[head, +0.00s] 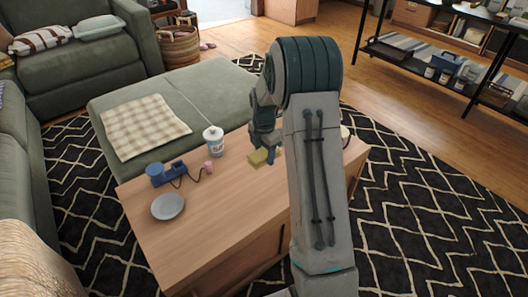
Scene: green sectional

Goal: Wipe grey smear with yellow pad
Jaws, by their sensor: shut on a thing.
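The yellow pad (258,157) is at the tip of my gripper (266,150), over the far middle part of the wooden table (230,205). My gripper is shut on the pad. I cannot tell whether the pad touches the tabletop or hangs just above it. I see no grey smear on the bare tabletop. My arm hides the right part of the table.
A blue device (160,175) with a cord, a small pink object (208,167) and a grey plate (168,206) are farther left. A pale object (345,132) shows past my arm. The near middle tabletop is clear.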

